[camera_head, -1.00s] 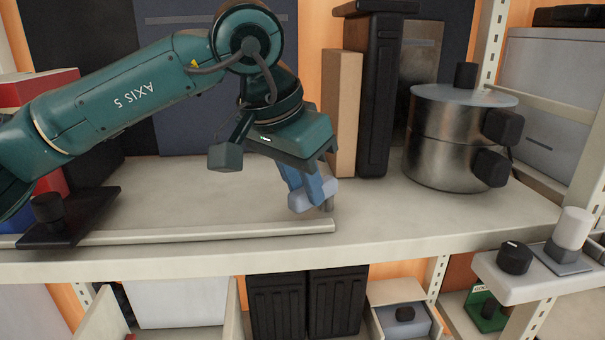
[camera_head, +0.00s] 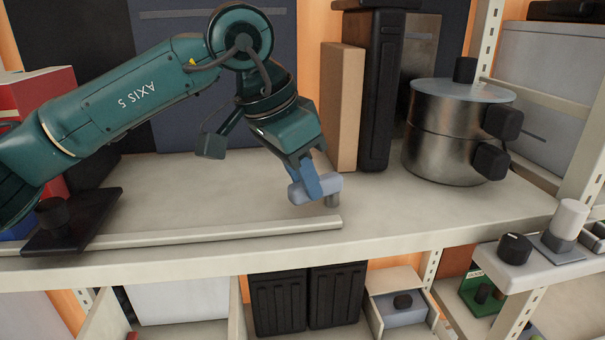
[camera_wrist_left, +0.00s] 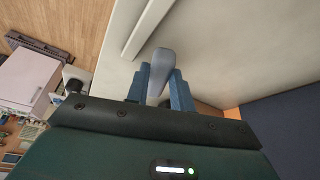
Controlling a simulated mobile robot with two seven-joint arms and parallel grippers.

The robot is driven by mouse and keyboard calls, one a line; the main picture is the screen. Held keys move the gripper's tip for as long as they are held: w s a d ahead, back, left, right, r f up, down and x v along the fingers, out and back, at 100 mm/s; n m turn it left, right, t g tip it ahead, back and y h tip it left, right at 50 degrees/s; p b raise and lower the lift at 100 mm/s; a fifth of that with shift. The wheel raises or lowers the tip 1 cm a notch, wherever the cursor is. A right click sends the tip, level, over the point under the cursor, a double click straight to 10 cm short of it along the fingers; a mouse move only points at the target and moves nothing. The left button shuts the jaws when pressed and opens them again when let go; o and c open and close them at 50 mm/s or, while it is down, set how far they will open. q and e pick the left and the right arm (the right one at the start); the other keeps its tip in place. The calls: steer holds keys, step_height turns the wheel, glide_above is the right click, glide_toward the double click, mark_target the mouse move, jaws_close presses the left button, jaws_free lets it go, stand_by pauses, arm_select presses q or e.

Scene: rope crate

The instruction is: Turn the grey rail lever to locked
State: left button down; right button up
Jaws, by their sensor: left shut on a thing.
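The grey rail lever (camera_head: 331,184) is a rounded pale grey handle on a short post near the right end of the rail (camera_head: 220,234). My left gripper (camera_head: 312,188) reaches down to it from above, and its blue fingers are shut on the handle. In the left wrist view the lever (camera_wrist_left: 161,62) runs between the two blue fingers of my left gripper (camera_wrist_left: 159,88), its rounded end sticking out beyond them. Part of the handle is hidden by the fingers. My right gripper is not in view.
A steel pot (camera_head: 450,137) stands right of the lever, with a brown box (camera_head: 342,105) behind. A black plate with a knob (camera_head: 75,222) lies at the left of the shelf. A side ledge (camera_head: 530,275) carries knobs. The shelf behind the rail is largely clear.

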arm_select(q)
steer(key=shift+r, duration=0.15)
steer(key=c, duration=1.2)
jaws_free()
steer(key=v, duration=1.3)
steer(key=shift+a+b, duration=0.15)
steer(key=shift+b, duration=0.25)
